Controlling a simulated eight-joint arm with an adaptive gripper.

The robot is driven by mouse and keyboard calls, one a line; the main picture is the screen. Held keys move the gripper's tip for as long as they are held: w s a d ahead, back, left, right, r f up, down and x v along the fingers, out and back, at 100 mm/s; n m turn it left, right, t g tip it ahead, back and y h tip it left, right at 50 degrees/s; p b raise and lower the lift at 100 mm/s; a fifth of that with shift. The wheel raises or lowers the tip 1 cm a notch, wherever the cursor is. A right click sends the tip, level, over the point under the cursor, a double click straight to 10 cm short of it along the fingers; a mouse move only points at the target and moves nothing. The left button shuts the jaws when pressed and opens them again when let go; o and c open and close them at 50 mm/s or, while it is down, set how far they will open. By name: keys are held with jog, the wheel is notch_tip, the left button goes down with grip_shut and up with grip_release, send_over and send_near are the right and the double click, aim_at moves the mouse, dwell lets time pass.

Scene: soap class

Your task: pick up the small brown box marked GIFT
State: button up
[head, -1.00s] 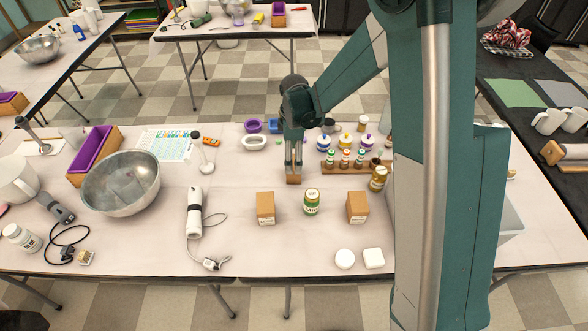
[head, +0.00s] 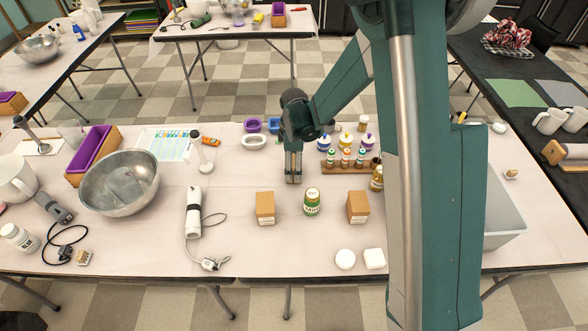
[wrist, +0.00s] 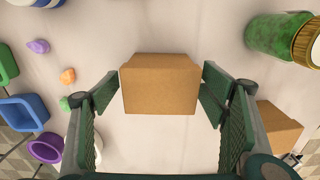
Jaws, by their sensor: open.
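A small plain brown box (wrist: 160,85) sits between the fingers of my gripper (head: 293,178) in the wrist view. The gripper is open, with a finger on each side of the box and a visible gap at both sides. No GIFT marking shows on the faces I see. In the head view my fingers mostly hide this box. Two other brown boxes with white labels stand nearer the front, a left one (head: 265,208) and a right one (head: 358,207); their labels are too small to read.
A green jar (head: 312,202) stands between the two labelled boxes. A wooden rack with small bottles (head: 345,166) is right of my gripper. Purple and blue moulds (head: 253,126) lie behind it. A steel bowl (head: 120,183) and a white hand blender (head: 194,212) are left.

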jog(key=shift+c, duration=0.6)
jog(key=c, duration=0.9)
jog(key=shift+r, duration=0.1)
jog(key=shift+r+p, duration=0.85)
jog(key=shift+r, duration=4.05)
